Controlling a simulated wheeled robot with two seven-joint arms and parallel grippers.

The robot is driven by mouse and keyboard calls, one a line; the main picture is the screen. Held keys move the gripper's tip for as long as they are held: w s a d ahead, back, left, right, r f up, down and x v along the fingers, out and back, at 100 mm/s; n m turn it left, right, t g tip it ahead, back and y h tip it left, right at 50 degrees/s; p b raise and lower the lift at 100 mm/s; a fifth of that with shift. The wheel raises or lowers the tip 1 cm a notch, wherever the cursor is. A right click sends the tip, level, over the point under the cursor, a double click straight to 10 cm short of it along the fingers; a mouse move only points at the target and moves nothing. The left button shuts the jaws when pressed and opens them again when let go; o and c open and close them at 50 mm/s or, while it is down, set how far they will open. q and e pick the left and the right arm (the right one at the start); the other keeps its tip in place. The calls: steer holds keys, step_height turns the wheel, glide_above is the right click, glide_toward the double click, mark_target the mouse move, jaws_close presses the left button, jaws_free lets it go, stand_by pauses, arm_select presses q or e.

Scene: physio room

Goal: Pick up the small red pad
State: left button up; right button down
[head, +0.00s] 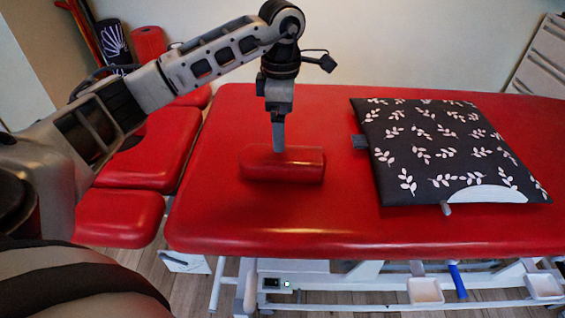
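The small red pad (283,166), a short rounded roll, lies on the red treatment table (230,225), left of the table's middle. My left gripper (279,145) points straight down over it from above, with its fingertip end at the pad's upper edge. Only one finger shows, edge on, so I cannot tell how far the fingers are apart or whether they touch the pad. The pad rests on the table surface. My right gripper is not in view.
A dark cushion with a white leaf pattern (440,150) lies on the table right of the pad. Red padded sections (120,215) stand left of the table. Patterned and red rolls (149,42) stand at the back left. The table's front left area is clear.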

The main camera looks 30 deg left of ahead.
mark_target(282, 154)
arm_select(q)
step_height(282, 154, down, 10)
steer(key=shift+d, duration=0.1)
steer(key=c, duration=1.1)
